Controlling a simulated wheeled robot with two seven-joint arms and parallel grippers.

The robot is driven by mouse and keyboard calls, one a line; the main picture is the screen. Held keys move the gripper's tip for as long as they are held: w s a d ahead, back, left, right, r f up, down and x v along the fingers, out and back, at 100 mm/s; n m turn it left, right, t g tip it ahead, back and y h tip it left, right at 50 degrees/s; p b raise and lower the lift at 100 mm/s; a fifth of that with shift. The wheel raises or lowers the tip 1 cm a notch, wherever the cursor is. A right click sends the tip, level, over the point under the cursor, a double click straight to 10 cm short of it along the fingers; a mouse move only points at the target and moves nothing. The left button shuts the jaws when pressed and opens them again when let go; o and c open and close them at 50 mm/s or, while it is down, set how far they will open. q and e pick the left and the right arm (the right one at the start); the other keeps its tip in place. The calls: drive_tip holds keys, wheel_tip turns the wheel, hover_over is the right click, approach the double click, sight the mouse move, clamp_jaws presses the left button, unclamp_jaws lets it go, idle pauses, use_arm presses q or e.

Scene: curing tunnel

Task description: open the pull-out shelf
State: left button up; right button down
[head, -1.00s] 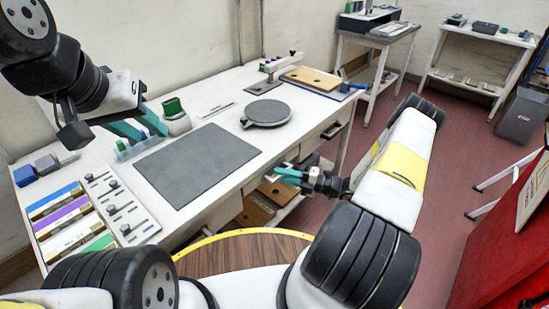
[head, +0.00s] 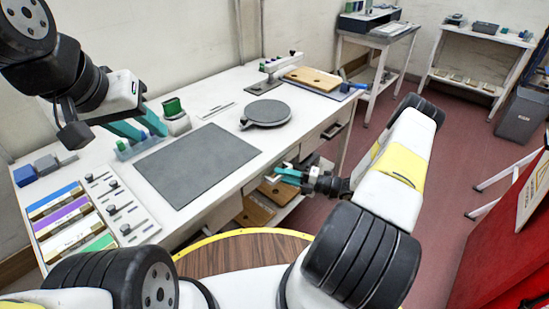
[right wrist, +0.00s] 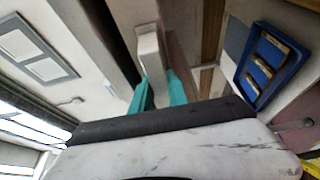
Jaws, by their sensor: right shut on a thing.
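My right gripper (head: 286,174) is at the front side of the long white workbench, below the top's edge. In the right wrist view its teal fingertips (right wrist: 158,92) are shut around a pale bar-shaped handle (right wrist: 149,48), seemingly that of the pull-out shelf. The shelf itself is hard to make out, and how far out it stands cannot be told. My left gripper (head: 138,128) hangs over the left part of the bench, its teal fingers apart and nothing seen between them.
The workbench holds a dark grey mat (head: 197,163), a round grey plate (head: 267,112) and a panel with coloured strips (head: 68,218). Wooden boards (head: 255,210) lie under the bench. A drawer with a dark handle (head: 333,131) is further along.

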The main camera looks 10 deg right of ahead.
drive_tip(key=shift+d, duration=0.1)
drive_tip(key=s+d, duration=1.6)
drive_tip(key=s, duration=0.5)
drive_tip(key=shift+d, duration=0.15)
drive_tip(key=c, duration=1.3)
unclamp_jaws()
drive_tip(key=v, duration=0.7)
drive_tip(key=shift+s+d, duration=0.2)
drive_tip(key=shift+d, duration=0.15)
